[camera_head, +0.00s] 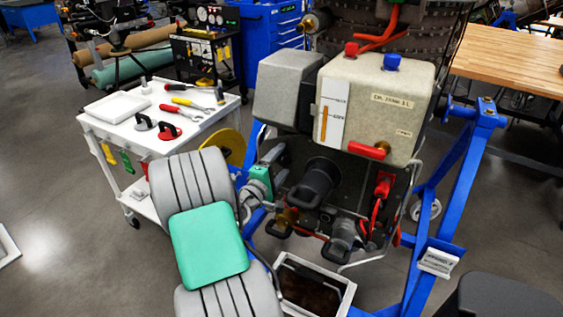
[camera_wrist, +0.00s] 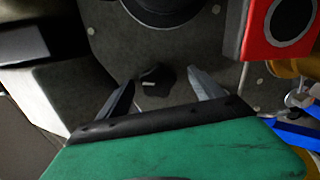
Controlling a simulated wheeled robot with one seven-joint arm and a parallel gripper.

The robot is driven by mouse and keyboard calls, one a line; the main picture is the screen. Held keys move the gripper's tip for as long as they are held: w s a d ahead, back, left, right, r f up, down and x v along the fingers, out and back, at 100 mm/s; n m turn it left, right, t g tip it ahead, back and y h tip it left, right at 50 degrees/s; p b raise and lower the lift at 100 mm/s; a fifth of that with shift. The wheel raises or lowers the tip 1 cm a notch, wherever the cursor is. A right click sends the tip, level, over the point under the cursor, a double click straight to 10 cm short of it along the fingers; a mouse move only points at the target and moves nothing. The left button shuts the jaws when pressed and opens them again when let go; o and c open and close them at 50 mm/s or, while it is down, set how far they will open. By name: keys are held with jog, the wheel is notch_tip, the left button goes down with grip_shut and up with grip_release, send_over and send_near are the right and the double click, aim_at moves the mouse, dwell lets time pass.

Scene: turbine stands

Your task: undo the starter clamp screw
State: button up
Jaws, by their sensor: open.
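My gripper (camera_wrist: 162,77) is open in the wrist view, its two grey fingers apart beyond its green body. A small dark knob with a light mark (camera_wrist: 154,79) shows between the fingertips, on or in front of a dark grey plate. It looks like the clamp screw, but I cannot be sure. I see no finger closed on it, and the remaining gap in depth is unclear. In the head view my gripper's green body (camera_head: 261,182) is at the left side of the engine (camera_head: 318,190), below the grey boxes. The fingertips and the screw cannot be made out there.
A red block with a round dark opening (camera_wrist: 279,22) stands close at upper right in the wrist view. Blue stand legs (camera_head: 440,190) flank the engine. A white tool cart (camera_head: 160,140) stands left. A dark-filled tray (camera_head: 310,285) lies below the engine.

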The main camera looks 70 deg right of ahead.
aim_at(282, 162)
jog(key=shift+w+a+b, duration=0.1)
jog(key=shift+a+b, duration=0.3)
jog(key=shift+a, duration=2.1)
jog(key=shift+c, duration=0.2)
